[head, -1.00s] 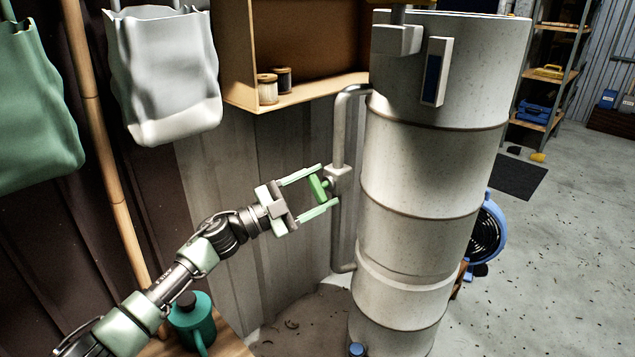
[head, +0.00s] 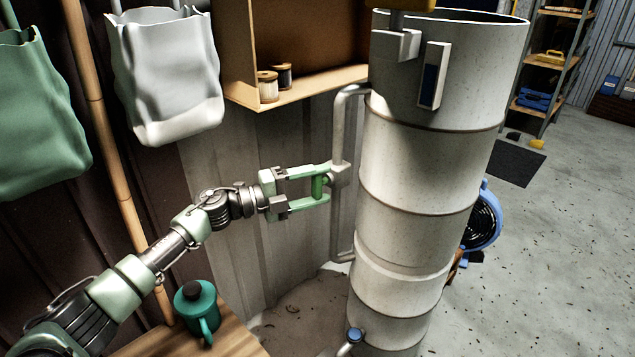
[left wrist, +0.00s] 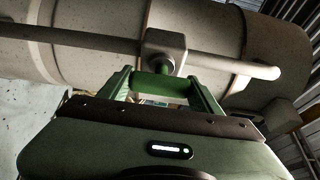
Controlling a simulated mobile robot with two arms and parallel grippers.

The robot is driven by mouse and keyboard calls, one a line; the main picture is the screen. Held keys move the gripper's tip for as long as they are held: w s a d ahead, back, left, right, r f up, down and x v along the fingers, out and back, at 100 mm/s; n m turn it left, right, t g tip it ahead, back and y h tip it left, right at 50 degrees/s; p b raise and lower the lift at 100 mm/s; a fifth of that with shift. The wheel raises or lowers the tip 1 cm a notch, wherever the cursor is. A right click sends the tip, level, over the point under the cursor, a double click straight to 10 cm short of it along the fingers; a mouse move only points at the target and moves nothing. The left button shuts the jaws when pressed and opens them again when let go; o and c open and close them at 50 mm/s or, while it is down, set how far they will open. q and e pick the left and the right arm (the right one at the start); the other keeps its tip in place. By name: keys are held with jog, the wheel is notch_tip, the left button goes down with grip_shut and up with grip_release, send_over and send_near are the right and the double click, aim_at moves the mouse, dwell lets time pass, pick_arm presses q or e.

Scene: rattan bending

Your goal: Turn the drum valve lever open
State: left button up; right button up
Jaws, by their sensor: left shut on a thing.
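The green valve lever (head: 318,187) is a short bar on a grey valve body (head: 339,175), set in the vertical pipe beside the tall pale drum (head: 415,170). My left gripper (head: 325,185) reaches in from the left and is shut on the lever, one finger above it and one below. In the left wrist view the lever (left wrist: 160,84) spans between the two green fingers, and its stem meets the valve body (left wrist: 163,46). In the head view the lever stands nearly upright. My right gripper is not in view.
A teal can (head: 196,309) stands on a wooden surface (head: 220,342) below my left arm. A shelf with spools (head: 268,86) and hanging white (head: 168,80) and green (head: 38,120) bags are above. A blue fan (head: 484,220) is behind the drum.

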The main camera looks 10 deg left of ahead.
aim_at(313, 187)
pick_arm(q)
jog(key=shift+f, duration=0.1)
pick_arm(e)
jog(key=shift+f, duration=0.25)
pick_arm(q)
jog(key=o, duration=1.4)
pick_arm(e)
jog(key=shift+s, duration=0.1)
pick_arm(q)
jog(key=v, duration=0.7)
jog(key=shift+s+a, duration=0.25)
jog(key=shift+a, duration=0.1)
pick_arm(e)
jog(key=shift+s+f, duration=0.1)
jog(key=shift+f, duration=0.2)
